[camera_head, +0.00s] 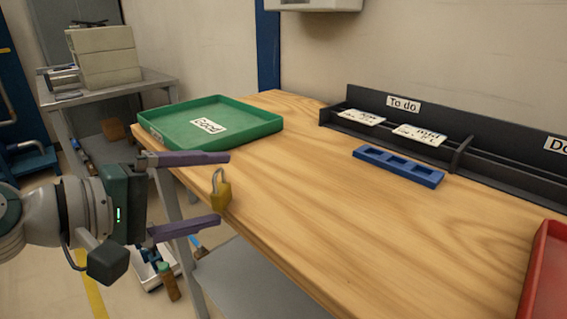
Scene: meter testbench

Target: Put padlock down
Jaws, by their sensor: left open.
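A yellow padlock (221,196) with a grey shackle pointing up appears to stand upright at the left edge of the wooden table (300,215). My left gripper (222,186) reaches in from the left, with its two purple fingers spread wide. The padlock is between the fingertips, with visible gaps to both fingers. Whether the padlock's base fully rests on the tabletop is hard to tell. My right gripper is not in view.
A green tray (235,117) with a label lies at the table's far left. A blue holder with slots (398,165) lies before a black rack (490,152) marked "To do". A red tray (545,280) is at the right. The table's middle is clear.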

